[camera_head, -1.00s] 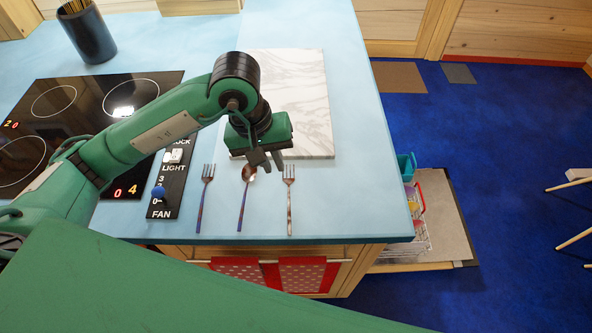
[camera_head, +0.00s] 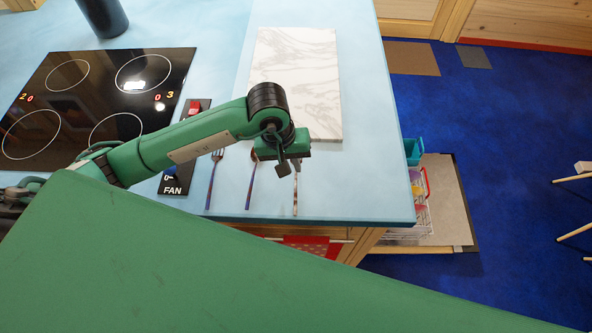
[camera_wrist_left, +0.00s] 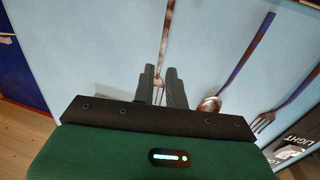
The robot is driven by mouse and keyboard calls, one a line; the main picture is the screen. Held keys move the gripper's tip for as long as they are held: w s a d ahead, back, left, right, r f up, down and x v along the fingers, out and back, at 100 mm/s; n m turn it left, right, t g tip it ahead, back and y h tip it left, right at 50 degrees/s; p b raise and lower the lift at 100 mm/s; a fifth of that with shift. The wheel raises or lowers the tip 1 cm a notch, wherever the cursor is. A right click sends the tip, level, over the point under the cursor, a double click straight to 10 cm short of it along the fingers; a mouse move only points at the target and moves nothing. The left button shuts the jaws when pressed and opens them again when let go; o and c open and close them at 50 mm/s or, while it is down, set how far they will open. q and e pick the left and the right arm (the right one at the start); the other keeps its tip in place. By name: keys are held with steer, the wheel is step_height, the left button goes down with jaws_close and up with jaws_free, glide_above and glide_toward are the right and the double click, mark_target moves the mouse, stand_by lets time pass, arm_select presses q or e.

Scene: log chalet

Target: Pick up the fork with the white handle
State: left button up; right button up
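The fork with the pale, mottled handle (camera_head: 295,203) lies on the light blue counter, rightmost of three pieces of cutlery. Its handle points to the front edge. My left gripper (camera_head: 288,170) is over its tine end and partly hides it. In the left wrist view, the fork's handle (camera_wrist_left: 166,30) runs down between the two dark fingers of the left gripper (camera_wrist_left: 161,68). A narrow gap shows between the fingers, with the fork in line with it. I cannot tell whether they touch it. My right gripper is not in view.
A spoon (camera_head: 249,190) and another fork (camera_head: 212,183), both with dark purplish handles, lie left of it. A marble board (camera_head: 305,70) lies behind the gripper. A black cooktop (camera_head: 90,100) is at left. The counter's right edge drops to a blue floor.

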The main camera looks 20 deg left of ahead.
mark_target(296, 175)
arm_select(q)
steer(key=shift+w+d+f+p, duration=0.15)
steer(key=shift+f+p, duration=0.2)
steer(key=shift+f, duration=0.55)
steer(key=shift+d+f+p, duration=0.15)
steer(key=shift+f+p, duration=0.15)
steer(key=shift+f, duration=0.6)
jaws_close()
steer(key=shift+r, duration=0.1)
